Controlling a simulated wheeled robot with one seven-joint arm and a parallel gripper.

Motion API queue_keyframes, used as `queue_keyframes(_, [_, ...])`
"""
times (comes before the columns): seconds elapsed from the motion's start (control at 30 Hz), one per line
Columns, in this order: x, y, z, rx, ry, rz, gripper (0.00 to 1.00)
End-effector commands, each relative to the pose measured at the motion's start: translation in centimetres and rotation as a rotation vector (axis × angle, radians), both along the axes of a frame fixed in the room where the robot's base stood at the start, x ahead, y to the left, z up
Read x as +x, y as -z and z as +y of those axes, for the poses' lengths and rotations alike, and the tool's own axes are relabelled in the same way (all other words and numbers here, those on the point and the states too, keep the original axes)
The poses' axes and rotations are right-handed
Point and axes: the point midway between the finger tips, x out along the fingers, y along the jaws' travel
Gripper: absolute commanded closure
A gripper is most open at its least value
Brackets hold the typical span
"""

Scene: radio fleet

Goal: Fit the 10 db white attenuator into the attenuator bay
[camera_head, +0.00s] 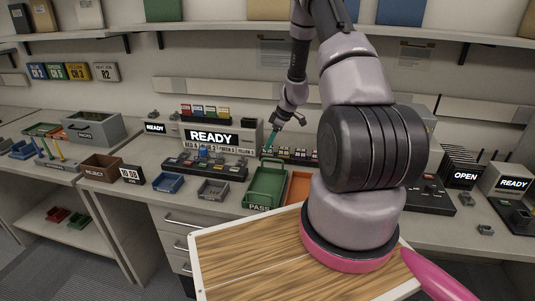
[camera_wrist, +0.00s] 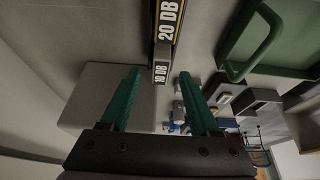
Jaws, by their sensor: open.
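My gripper (camera_wrist: 160,75) is open, with its two teal fingers apart and nothing held between them. In the head view it (camera_head: 268,143) is low over the bench, just behind the green PASS tray. I cannot single out the attenuator bay with certainty.
The green PASS tray (camera_head: 264,201) stands in front of my gripper, beside an orange tray (camera_head: 298,187). A READY panel (camera_head: 212,137) stands left of it, behind a dark rack (camera_head: 205,167). A brown REJECT bin (camera_head: 100,167) and blue tray (camera_head: 168,183) are further left.

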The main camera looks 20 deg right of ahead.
Motion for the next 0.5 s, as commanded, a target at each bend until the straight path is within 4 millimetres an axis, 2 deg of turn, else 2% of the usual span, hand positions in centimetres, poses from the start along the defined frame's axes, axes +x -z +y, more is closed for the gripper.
queue_keyframes(0.03, [0.0, 0.9, 0.3, 0.0, 0.0, 0.004, 0.38])
queue_keyframes(0.2, [0.5, 2.5, 0.9, 0.0, 0.0, 0.001, 0.38])
queue_keyframes(0.47, [0.6, 2.7, 0.9, 0.0, 0.001, 0.0, 0.38])
queue_keyframes(0.5, [0.6, 2.7, 0.9, 0.0, 0.001, 0.0, 0.53])
